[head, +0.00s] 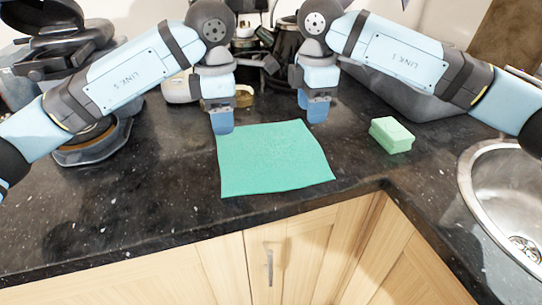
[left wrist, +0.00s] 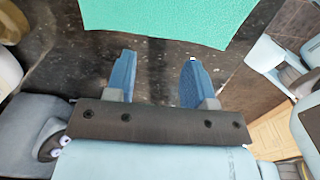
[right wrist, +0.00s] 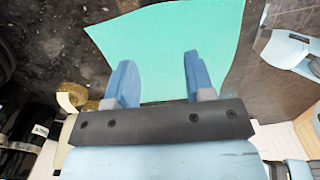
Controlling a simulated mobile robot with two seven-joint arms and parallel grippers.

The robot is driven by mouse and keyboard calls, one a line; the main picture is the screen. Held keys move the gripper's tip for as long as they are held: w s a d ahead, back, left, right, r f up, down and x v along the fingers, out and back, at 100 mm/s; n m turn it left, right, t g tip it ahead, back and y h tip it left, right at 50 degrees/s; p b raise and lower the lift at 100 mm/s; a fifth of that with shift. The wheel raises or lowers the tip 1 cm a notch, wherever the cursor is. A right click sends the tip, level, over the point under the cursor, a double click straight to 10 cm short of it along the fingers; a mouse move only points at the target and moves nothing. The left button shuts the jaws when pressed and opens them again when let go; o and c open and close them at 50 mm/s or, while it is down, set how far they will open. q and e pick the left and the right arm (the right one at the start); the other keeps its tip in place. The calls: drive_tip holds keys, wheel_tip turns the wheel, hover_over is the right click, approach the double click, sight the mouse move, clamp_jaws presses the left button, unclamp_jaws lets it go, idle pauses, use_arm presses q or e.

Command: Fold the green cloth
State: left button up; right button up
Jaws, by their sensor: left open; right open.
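The green cloth (head: 275,160) lies flat and spread out on the dark countertop. My left gripper (head: 222,122) is at the cloth's far left corner, pointing down. In the left wrist view its open fingers (left wrist: 157,78) have bare counter between them, and the cloth (left wrist: 165,20) lies just beyond the tips. My right gripper (head: 315,112) is near the cloth's far right corner. In the right wrist view its open fingers (right wrist: 157,75) reach over the edge of the cloth (right wrist: 185,35). Neither gripper holds anything.
A green sponge (head: 391,135) lies right of the cloth. A metal sink (head: 500,190) is at the far right. A pan (head: 95,145) stands at the left, and appliances crowd the back. The counter (head: 120,210) is clear left of the cloth.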

sight(227, 158)
use_arm(q)
drive_tip(key=shift+s+f, duration=0.2)
drive_tip(key=shift+f, duration=3.7)
use_arm(e)
drive_tip(key=shift+s+f, duration=0.2)
drive_tip(key=shift+f, duration=3.6)
use_arm(q)
drive_tip(key=shift+f, duration=0.2)
use_arm(e)
drive_tip(key=shift+f, duration=0.25)
use_arm(q)
drive_tip(key=shift+r, duration=0.1)
drive_tip(key=shift+c, duration=0.6)
use_arm(e)
drive_tip(key=shift+r, duration=0.1)
drive_tip(key=shift+c, duration=0.6)
use_arm(q)
clamp_jaws()
use_arm(e)
clamp_jaws()
drive_tip(key=shift+r, duration=0.1)
